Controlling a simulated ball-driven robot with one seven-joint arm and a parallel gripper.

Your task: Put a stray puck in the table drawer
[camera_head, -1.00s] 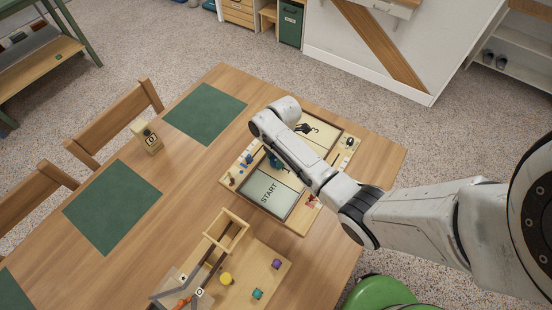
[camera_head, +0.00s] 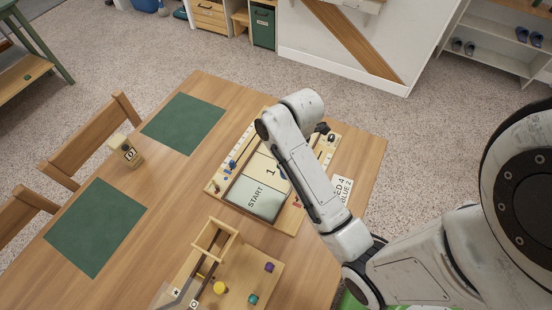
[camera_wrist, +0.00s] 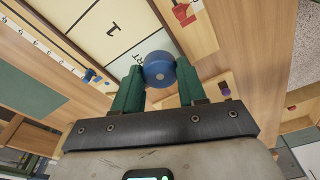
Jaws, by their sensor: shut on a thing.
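My gripper (camera_wrist: 158,82) has green fingers and is shut on a round blue puck (camera_wrist: 160,69), which sits at the fingertips in the wrist view. Behind the puck are the pale game board's START and 1 panels. I cannot make out a table drawer in either view.
A wooden stand (camera_head: 232,258) with yellow, teal and purple pieces is at the table's near side. Green mats (camera_head: 95,228) and a wooden block (camera_head: 126,151) lie left. Chairs (camera_head: 95,140) line the left edge. A score card (camera_head: 343,188) reads RED 4, BLUE 2.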

